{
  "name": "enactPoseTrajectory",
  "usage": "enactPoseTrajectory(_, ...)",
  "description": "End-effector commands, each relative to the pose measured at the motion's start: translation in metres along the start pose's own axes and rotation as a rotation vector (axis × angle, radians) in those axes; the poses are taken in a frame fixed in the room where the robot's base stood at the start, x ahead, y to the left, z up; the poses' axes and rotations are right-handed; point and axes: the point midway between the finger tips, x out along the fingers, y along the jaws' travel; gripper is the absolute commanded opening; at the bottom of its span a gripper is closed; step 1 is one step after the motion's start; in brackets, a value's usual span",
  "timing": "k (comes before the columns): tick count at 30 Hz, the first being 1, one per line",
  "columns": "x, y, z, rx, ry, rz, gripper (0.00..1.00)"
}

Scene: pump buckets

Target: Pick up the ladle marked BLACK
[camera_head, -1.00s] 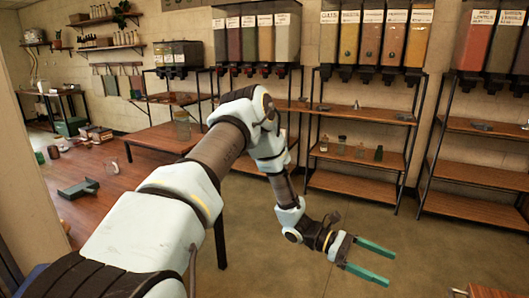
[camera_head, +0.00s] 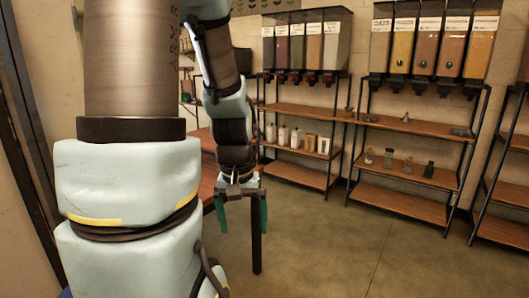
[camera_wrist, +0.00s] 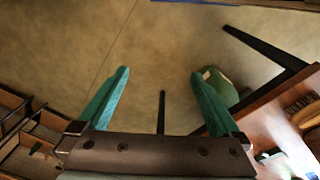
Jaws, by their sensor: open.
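No ladle with a readable BLACK mark shows in either view. Small dark scoop-like things lie on the upper shelf boards in the head view, one grey piece (camera_head: 460,131) and one smaller upright piece (camera_head: 404,117); I cannot tell whether either is a ladle. My gripper (camera_head: 242,222) hangs fingers down in front of the table's leg, with its two green fingers apart. In the wrist view my gripper (camera_wrist: 160,76) is open, with nothing between the fingers but floor and a dark leg further off.
Labelled dispensers (camera_head: 428,45) stand on a metal rack with wooden shelves (camera_head: 410,176) at the right. Jars and boxes stand on another rack's shelf (camera_head: 325,158). A wooden table (camera_wrist: 262,115) is at the right of the wrist view. A green round thing (camera_wrist: 225,88) is behind one finger. Open floor (camera_head: 330,240) lies ahead.

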Motion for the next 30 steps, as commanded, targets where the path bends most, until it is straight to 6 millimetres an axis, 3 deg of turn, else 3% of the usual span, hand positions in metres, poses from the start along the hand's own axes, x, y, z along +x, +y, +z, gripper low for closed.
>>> enactPoseTrajectory(6,-0.013,-0.019,0.002,0.04,0.074,-0.036,1.0)
enactPoseTrajectory(30,-0.012,-0.018,0.002,0.041,0.074,-0.036,1.0)
